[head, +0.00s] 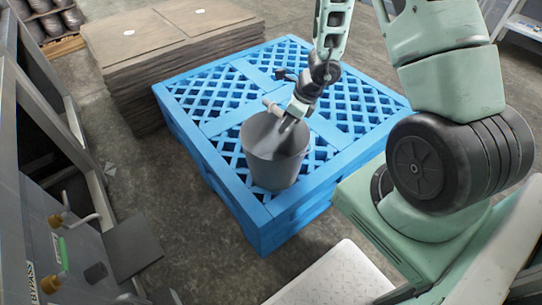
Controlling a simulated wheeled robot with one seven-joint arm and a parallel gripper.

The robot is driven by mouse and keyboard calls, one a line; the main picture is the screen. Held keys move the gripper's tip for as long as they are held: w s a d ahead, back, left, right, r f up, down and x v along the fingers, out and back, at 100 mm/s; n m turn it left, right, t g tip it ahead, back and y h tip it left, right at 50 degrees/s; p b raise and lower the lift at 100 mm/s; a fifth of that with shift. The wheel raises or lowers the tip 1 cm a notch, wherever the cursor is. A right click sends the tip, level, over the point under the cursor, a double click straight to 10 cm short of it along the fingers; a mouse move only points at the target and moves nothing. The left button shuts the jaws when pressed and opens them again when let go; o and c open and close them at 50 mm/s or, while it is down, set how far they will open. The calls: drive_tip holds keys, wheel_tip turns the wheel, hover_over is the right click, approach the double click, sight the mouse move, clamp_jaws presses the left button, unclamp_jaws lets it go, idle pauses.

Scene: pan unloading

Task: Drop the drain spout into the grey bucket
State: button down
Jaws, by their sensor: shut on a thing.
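The grey bucket (276,165) stands upright on the blue pallet stack (218,126). My gripper (292,119) reaches down over the bucket's open top from the upper right. It is shut on a small pale piece, the drain spout (270,105), which sticks out to the left near the bucket's far rim. The fingers hide part of the spout. I cannot tell how far the fingertips reach below the rim. The inside of the bucket is partly hidden by the gripper.
Stacked brown cardboard sheets (165,45) stand behind the pallet on the left. A grey cabinet with brass fittings and a green-handled valve (63,254) is at the left edge. A metal tread plate (335,277) lies in front. Bare floor shows between cabinet and pallet.

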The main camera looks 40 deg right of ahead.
wheel_tip(320, 180, down, 5)
drive_tip(key=b, duration=0.3)
drive_tip(key=shift+b, duration=0.3)
drive_tip(key=c, duration=1.1)
unclamp_jaws()
drive_tip(key=shift+c, duration=0.2)
drive_tip(key=p+v, duration=0.7)
drive_tip(key=v, duration=1)
drive_tip(key=shift+r+p, duration=0.2)
drive_tip(key=shift+p, duration=0.15)
